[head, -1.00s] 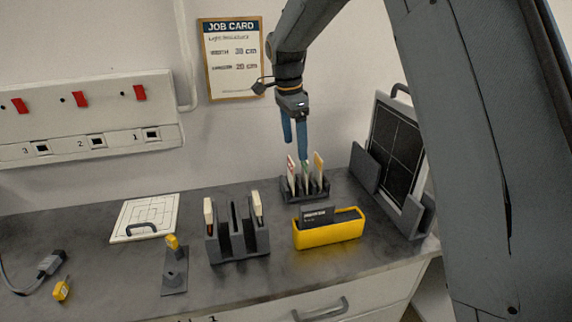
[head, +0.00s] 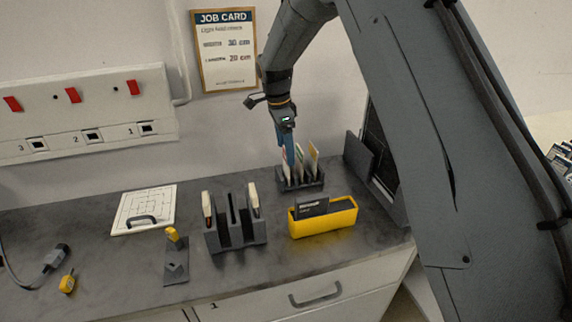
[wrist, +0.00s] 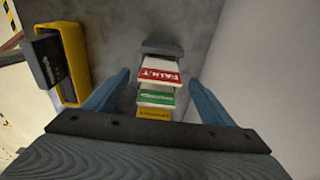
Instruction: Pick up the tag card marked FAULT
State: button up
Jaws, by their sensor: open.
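The tag card marked FAULT (wrist: 160,72) is white with a red band and stands in a dark rack, with a green-banded card (wrist: 156,98) and a yellow card (wrist: 153,113) beside it in the wrist view. In the head view the rack (head: 302,186) stands at the back of the bench, and my gripper (head: 288,158) is over its left end, partly hiding the cards. In the wrist view my gripper (wrist: 160,85) is open, with one blue finger on each side of the row of cards. I cannot tell whether either finger touches a card.
A yellow bin (head: 325,226) with a dark item stands in front of the rack. A grey slotted holder (head: 236,237) is to its left. A dark panel in a stand (head: 360,158) is at the right. The wall is close behind the rack.

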jog(key=shift+c, duration=0.6)
jog(key=c, duration=1.3)
